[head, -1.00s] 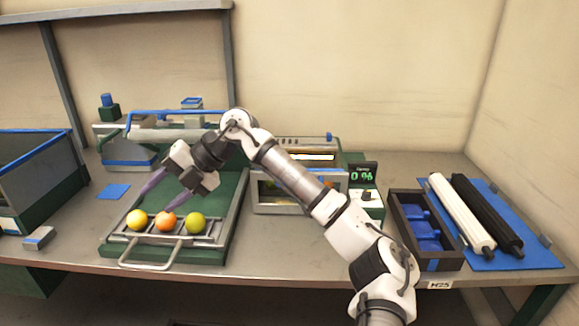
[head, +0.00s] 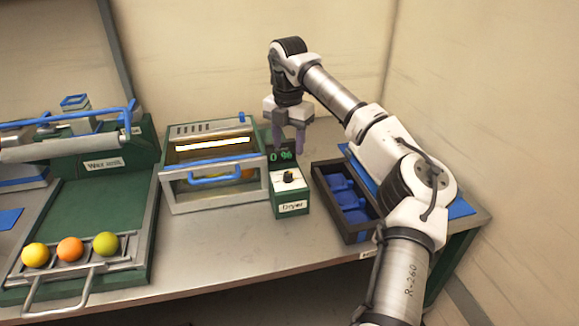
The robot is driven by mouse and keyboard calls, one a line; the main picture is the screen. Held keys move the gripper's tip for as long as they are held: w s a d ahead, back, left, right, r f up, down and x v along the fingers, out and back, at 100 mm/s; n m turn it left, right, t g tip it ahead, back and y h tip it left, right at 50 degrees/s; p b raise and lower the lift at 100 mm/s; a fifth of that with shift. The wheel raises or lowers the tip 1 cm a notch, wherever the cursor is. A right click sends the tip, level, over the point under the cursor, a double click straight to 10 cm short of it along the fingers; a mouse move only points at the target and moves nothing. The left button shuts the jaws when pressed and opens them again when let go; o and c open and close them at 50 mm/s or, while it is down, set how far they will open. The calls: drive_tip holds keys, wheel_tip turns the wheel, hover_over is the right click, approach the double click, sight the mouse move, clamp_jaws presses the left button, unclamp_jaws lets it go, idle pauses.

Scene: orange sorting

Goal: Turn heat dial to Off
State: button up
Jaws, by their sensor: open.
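The heat dial (head: 289,176) is a dark knob on a white plate, on top of a small green box (head: 291,203) labelled "Dryer". A green display (head: 281,156) behind it reads what looks like "0 %", partly covered by my gripper. My gripper (head: 289,143) points down with purple fingers, above and behind the dial, apart from it. It is open and empty. The dryer (head: 213,190), a silver and green box with a blue handle and a lit bar inside, stands just left of the dial box. The dial's exact pointer direction is too small to tell.
A dark crate (head: 318,176) with blue compartments stands right of the dial box. A green tray (head: 95,205) at left has a yellow (head: 35,255), an orange (head: 70,250) and a green fruit (head: 106,244) on its rack. Bare table (head: 215,245) lies in front of the dryer.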

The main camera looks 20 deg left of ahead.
sight(288, 173)
wheel_tip(288, 173, down, 9)
drive_tip(key=shift+p, duration=0.9)
drive_tip(key=c, duration=1)
